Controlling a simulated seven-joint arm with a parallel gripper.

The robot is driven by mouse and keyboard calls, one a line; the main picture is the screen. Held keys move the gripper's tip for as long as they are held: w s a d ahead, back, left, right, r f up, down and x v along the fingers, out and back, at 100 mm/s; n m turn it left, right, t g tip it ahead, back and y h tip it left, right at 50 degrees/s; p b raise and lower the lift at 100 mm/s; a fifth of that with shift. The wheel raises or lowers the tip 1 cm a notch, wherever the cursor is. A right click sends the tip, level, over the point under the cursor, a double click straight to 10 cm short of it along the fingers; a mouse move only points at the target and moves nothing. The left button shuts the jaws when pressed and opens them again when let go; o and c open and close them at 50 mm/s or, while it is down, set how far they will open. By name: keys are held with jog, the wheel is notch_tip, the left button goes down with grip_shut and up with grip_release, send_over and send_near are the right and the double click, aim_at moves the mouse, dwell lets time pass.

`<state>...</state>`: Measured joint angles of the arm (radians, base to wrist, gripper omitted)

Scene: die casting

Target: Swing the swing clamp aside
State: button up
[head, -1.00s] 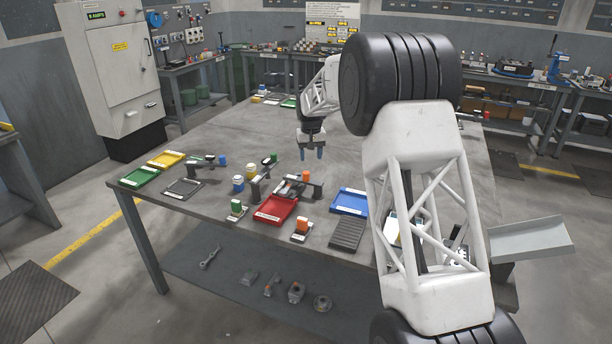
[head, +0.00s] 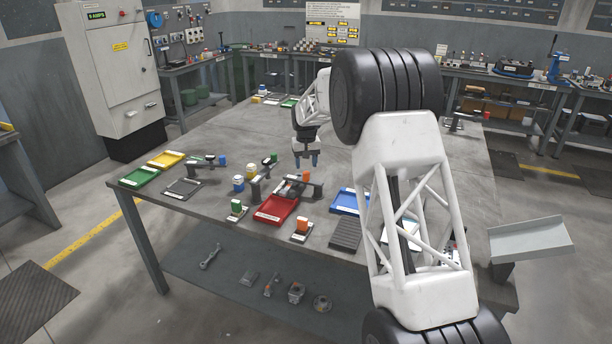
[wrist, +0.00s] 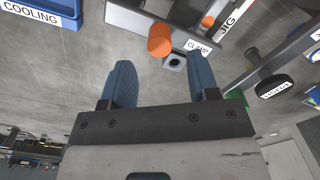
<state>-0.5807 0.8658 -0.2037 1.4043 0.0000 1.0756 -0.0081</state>
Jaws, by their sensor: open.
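The swing clamp is a dark bar with an orange knob (head: 306,176) near the jig in the middle of the bench. In the wrist view its orange knob (wrist: 160,40) stands beside a white CLAMP label (wrist: 198,48). My gripper (head: 306,162) hangs above and just behind the knob, with its blue fingers pointing down. In the wrist view my gripper (wrist: 162,75) is open and empty, the knob ahead of the gap between the fingers and apart from both. The head view is too small to show the clamp's pivot clearly.
A black knob (wrist: 272,84) stands to the right in the wrist view. The bench behind my gripper is largely clear.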

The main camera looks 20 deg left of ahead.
aim_at(306, 173)
jog(key=shift+f, duration=2.7)
grip_shut()
